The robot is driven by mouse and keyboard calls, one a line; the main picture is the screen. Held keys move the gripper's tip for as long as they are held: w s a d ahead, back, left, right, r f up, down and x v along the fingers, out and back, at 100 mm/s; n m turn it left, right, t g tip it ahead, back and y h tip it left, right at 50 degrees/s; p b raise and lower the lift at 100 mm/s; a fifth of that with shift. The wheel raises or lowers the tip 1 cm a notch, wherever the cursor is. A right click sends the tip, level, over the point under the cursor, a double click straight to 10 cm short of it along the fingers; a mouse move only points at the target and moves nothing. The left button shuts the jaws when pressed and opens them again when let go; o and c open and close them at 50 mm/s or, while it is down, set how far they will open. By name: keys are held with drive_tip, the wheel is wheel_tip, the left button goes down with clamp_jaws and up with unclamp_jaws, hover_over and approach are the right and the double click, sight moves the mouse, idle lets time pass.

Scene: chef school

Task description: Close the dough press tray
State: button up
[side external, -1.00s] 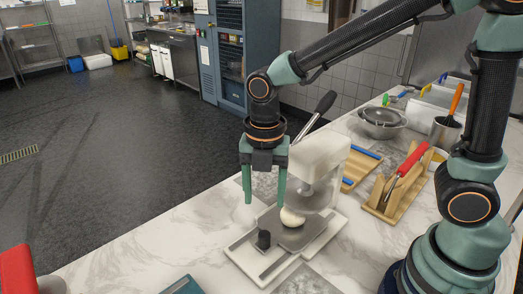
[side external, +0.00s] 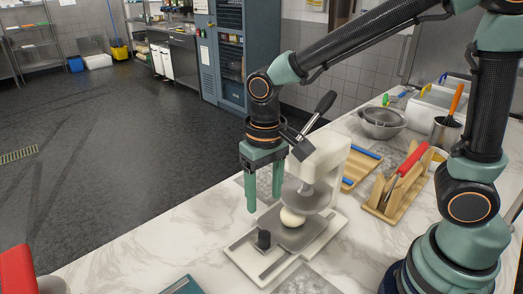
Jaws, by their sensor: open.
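The dough press (side external: 328,152) is a white machine with a dark lever and a round pressing plate. Its grey tray (side external: 297,239) extends out of the press toward the lower left along a white base, with a black knob (side external: 263,240) at its outer end. A pale dough ball (side external: 291,218) sits on the tray, partly below the edge of the round plate. My gripper (side external: 264,203) is open, pointing down, with empty jaws. It hangs above and behind the knob in the picture, left of the press, apparently touching nothing.
A wooden rack (side external: 394,193) with a red-handled tool stands right of the press. Behind it are a wooden board (side external: 358,170), a metal bowl (side external: 380,123) and a utensil pot (side external: 445,133). The marble counter (side external: 180,231) is largely clear to the left.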

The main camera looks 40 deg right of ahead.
sight(264, 233)
wheel_tip(264, 233, down, 12)
drive_tip(key=m, duration=2)
clamp_jaws()
idle(0.8)
